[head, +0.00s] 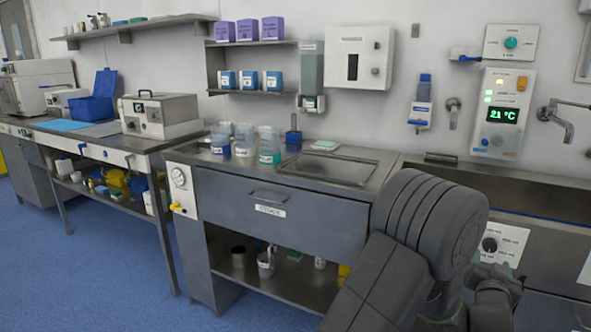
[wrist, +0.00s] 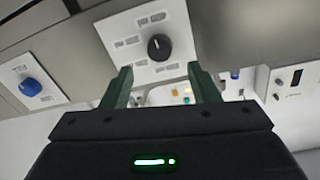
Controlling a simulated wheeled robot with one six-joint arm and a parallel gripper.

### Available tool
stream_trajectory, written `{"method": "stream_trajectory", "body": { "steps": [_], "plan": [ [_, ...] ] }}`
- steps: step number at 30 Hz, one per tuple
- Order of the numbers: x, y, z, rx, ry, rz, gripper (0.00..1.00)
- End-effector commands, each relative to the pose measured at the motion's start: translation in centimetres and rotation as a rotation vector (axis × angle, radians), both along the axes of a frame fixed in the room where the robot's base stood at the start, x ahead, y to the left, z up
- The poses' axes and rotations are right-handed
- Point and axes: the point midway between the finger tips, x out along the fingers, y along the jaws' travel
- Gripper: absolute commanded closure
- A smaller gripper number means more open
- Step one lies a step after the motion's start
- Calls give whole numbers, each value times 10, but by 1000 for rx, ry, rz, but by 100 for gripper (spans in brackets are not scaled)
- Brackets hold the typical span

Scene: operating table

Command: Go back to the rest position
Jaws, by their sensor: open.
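My gripper (wrist: 164,88) shows in the wrist view with its two green fingers spread apart and nothing between them. Beyond the fingers is a white panel with a black knob (wrist: 159,47); I cannot tell the exact gap between fingers and panel. In the head view my dark grey arm fills the lower right, and the gripper is mostly hidden behind it, by the black knob (head: 489,244) on the sink unit's front.
A steel counter unit with a drawer (head: 290,215) stands left of my arm, with bottles (head: 269,146) on top. A sink (head: 540,205) lies behind the arm. A temperature panel (head: 502,114) and a tap (head: 556,120) are on the wall. Blue floor (head: 90,265) is free at left.

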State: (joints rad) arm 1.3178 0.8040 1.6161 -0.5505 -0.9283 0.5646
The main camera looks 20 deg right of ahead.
Motion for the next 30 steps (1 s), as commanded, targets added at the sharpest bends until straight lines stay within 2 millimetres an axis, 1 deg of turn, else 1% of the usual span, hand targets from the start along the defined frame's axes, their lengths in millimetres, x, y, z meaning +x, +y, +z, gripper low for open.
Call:
{"method": "stream_trajectory", "body": {
  "steps": [1, 6, 12, 16, 25, 30],
  "plan": [
    [8, -8, -1, -1, -1, 3, 45],
    [24, -29, -1, 0, 1, 1, 45],
    [36, -43, -1, 1, 0, 1, 45],
    [39, -47, -1, 2, 0, 0, 45],
    [38, -46, -1, -1, 4, 0, 45],
    [33, -41, 0, 2, 1, -1, 45]
  ]
}}
